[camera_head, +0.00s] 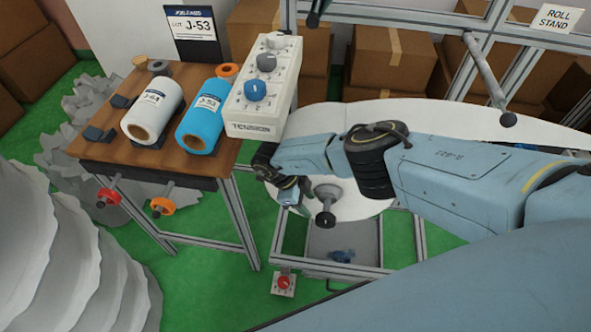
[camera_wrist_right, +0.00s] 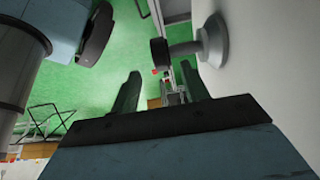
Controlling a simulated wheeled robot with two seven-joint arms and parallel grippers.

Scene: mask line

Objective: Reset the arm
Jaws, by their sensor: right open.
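My right arm (camera_head: 455,175) reaches in from the right, and its gripper (camera_head: 293,192) points downward beside the wooden table, below the white control box. In the right wrist view the two fingers of this gripper (camera_wrist_right: 160,88) stand apart, with nothing held between them. A grey spindle with a dark knob (camera_head: 326,205) is close to the right of the gripper; it also shows in the wrist view (camera_wrist_right: 205,42). My left gripper is not in view.
The wooden table (camera_head: 105,152) bears a white roll (camera_head: 152,108) and a blue roll (camera_head: 205,115). The white control box (camera_head: 265,85) stands at its right. A large white disc (camera_head: 455,120) is behind my arm. A red button box (camera_head: 284,284) sits low in front.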

